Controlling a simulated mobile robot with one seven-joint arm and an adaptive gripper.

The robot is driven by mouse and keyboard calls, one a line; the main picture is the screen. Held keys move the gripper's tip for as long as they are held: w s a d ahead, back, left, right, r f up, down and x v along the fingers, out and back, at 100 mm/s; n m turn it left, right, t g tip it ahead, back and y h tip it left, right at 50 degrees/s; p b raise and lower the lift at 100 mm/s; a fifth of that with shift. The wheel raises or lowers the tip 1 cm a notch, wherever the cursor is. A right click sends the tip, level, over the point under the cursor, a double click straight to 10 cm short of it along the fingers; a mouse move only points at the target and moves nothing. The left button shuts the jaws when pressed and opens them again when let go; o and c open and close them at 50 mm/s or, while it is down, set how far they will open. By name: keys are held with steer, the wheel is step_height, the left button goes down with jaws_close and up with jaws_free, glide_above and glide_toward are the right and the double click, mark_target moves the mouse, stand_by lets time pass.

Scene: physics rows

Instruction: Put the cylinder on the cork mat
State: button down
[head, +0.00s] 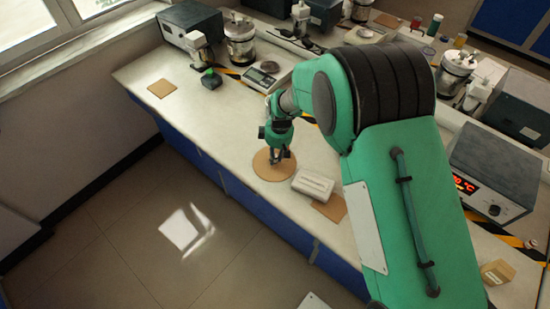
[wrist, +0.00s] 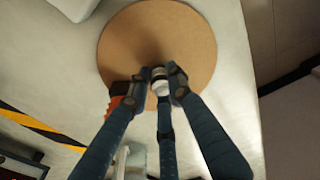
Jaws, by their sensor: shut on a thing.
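The round cork mat (head: 262,172) lies near the front edge of the bench; it fills the upper middle of the wrist view (wrist: 150,30). My gripper (head: 277,155) is over the mat, pointing down. In the wrist view my gripper (wrist: 160,74) is shut on a small pale, silvery cylinder (wrist: 160,86), partly hidden by the fingers. The cylinder is over the lower part of the mat in that view. I cannot tell whether its lower end touches the mat.
A white box (head: 313,184) stands just right of the mat, by a brown square (head: 332,208). Another brown square (head: 162,88) lies at the left. A scale (head: 262,78), a dark-green object (head: 211,79) and a metal pot (head: 240,42) stand behind. Bench is clear left of the mat.

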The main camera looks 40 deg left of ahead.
steer(key=shift+f, duration=0.25)
steer(key=c, duration=1.6)
jaws_free()
steer(key=shift+f, duration=0.1)
steer(key=shift+o, duration=0.2)
step_height(320, 180, up, 12)
steer(key=d+p, duration=0.1)
steer(key=p, duration=0.1)
steer(key=shift+w, duration=0.15)
steer(key=shift+d, duration=0.1)
